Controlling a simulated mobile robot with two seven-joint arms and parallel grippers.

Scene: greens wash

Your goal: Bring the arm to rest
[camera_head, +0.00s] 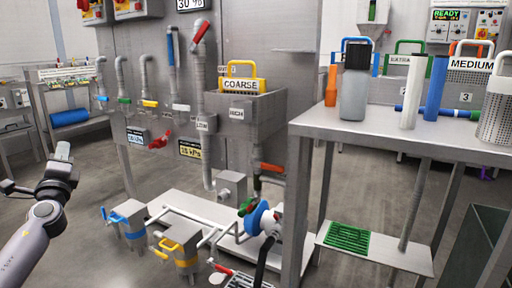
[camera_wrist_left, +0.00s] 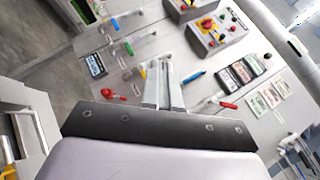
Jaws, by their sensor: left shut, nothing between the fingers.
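My left arm (camera_head: 32,240) comes in from the lower left of the head view. Its gripper (camera_head: 63,151) points upward in free air, in front of the wash station. It is shut and empty. In the left wrist view the two fingers (camera_wrist_left: 163,84) lie together, with nothing between them. Below them in the picture is the dark wrist plate (camera_wrist_left: 160,127). My right gripper does not show in either view.
A steel station with pipes, valves and a red handle (camera_head: 161,139) stands right of my left gripper. A basket labelled COARSE (camera_head: 241,86) sits in its trough. A steel table (camera_head: 390,128) with bottles and baskets stands right. Open floor (camera_head: 85,235) lies around my left arm.

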